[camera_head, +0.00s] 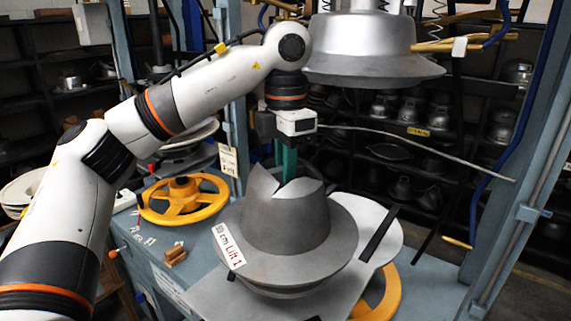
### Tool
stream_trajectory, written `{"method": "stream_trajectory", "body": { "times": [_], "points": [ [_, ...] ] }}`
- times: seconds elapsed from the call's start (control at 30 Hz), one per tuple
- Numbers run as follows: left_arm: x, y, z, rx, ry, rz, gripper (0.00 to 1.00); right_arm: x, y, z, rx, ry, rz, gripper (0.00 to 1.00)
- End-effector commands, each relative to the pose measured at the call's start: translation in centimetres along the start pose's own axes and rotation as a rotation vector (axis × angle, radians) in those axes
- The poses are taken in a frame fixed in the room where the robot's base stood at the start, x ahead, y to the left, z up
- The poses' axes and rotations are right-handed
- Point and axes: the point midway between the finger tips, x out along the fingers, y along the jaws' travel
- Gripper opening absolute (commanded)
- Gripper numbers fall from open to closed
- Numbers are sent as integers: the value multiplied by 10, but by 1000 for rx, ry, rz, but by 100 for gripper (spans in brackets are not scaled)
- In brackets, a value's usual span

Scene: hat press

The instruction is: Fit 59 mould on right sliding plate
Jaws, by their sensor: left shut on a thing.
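The 59 mould (292,228) is a grey metal hat shape with a wide brim and a jagged, open crown. A white tag on its brim reads "59 cm Lift 1". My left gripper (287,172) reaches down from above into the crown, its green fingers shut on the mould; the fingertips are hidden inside. The mould is over the grey sliding plate (215,294), nearly upright. I cannot tell whether its underside touches the plate. My right gripper is not in view.
A silver upper press form (372,50) hangs at the upper right. A yellow handwheel (183,200) lies left on the blue bench, and another (384,296) shows below the plate. A blue post (530,165) stands right. Shelves of dark moulds (405,150) fill the background.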

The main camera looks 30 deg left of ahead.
Motion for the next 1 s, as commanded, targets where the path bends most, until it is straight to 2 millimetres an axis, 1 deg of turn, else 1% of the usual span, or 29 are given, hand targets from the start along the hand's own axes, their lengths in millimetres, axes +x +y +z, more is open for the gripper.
{"method": "stream_trajectory", "body": {
  "times": [0.17,0.6,1.0],
  "points": [
    [5,0,0,0,5,-1,0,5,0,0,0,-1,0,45],
    [24,0,0,0,4,0,0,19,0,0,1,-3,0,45],
    [25,0,0,0,4,-1,0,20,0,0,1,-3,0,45]
  ]
}}
